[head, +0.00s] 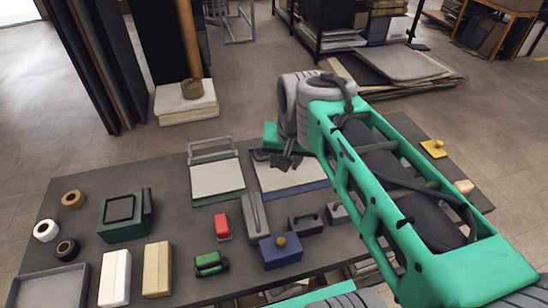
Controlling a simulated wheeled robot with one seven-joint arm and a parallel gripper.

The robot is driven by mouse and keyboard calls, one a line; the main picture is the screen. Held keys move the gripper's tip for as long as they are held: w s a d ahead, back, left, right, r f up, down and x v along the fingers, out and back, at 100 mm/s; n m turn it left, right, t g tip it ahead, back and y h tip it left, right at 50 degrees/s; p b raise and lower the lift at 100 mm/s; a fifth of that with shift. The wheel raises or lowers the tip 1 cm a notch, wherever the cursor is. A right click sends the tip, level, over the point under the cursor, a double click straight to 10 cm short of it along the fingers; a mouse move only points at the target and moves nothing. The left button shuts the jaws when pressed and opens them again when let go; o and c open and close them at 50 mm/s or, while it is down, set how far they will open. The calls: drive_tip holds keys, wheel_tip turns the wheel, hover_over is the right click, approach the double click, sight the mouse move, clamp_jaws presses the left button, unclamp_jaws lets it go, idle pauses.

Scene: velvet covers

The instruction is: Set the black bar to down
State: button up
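A green box (123,228) with a dark framed top stands on the left of the table, and a short black bar (147,201) stands up along its right edge. A long dark grey bar (255,216) lies on a narrow base near the middle. I cannot tell for certain which one is the task's black bar. My gripper (277,161) is over the pale board with a blue edge (298,181), beyond the long grey bar and well to the right of the green box. Its dark fingers are small and partly hidden by my arm, so their opening is unclear.
A pale board with a raised grey frame (216,178) lies left of my gripper. A red block (222,226), a green piece (210,264), a blue box with a knob (280,251) and grey blocks (305,223) stand nearer. Tape rolls (73,199) and a tray (52,288) are left.

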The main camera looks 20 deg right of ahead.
drive_tip(key=w+d+f+m+g+b, duration=0.1)
drive_tip(key=w+d+f+m+b, duration=0.25)
drive_tip(key=w+f+m, duration=0.35)
drive_tip(key=w+d+f+m+b, duration=0.25)
drive_tip(key=w+d+f, duration=0.2)
drive_tip(key=w, duration=0.55)
drive_tip(key=w+d+f+m+g+b, duration=0.1)
drive_tip(key=w+d+f+m+b, duration=0.25)
drive_tip(key=w+f+m, duration=0.35)
drive_tip(key=f, duration=0.2)
drive_tip(key=w+f+n, duration=0.1)
drive_tip(key=f, duration=0.1)
drive_tip(key=w+f+n, duration=0.1)
drive_tip(key=f, duration=0.1)
drive_tip(key=shift+w+a+f, duration=0.1)
drive_tip(key=shift+w+a, duration=0.15)
drive_tip(key=shift+a, duration=0.1)
drive_tip(key=shift+c, duration=0.3)
clamp_jaws()
